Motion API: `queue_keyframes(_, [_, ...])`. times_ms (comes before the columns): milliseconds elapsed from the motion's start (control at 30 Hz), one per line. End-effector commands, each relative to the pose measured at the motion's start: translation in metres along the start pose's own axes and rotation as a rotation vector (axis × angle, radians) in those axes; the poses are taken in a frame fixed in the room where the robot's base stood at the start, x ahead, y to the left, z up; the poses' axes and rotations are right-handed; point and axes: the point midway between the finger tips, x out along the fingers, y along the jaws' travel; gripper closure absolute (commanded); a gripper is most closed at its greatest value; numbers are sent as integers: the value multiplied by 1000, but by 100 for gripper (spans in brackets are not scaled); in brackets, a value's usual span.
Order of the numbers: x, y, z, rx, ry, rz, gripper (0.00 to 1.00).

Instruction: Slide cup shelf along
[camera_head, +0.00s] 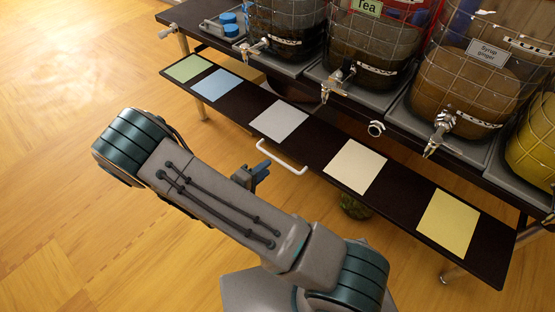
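The cup shelf (310,147) is a long dark board below and in front of the jars, running from upper left to lower right. Coloured squares lie along it: green (184,68), blue (216,85), grey (278,121), cream (354,166) and yellow (448,223). A white bar handle (281,157) sticks out from its front edge near the grey square.
Glass jars with metal taps stand on the table above the shelf, one labelled Tea (366,7), another Syrup ginger (486,51). Two blue cups (229,24) stand on a tray at the table's left end. A round greenish thing (355,207) is under the shelf. Wooden floor is clear at left.

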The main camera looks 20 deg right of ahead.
Motion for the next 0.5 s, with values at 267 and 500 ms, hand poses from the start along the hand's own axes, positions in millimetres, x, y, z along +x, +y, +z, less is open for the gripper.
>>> queue_keyframes(267, [53,-1,0,0,-2,0,71])
queue_keyframes(500, [71,0,0,0,-1,-2,71])
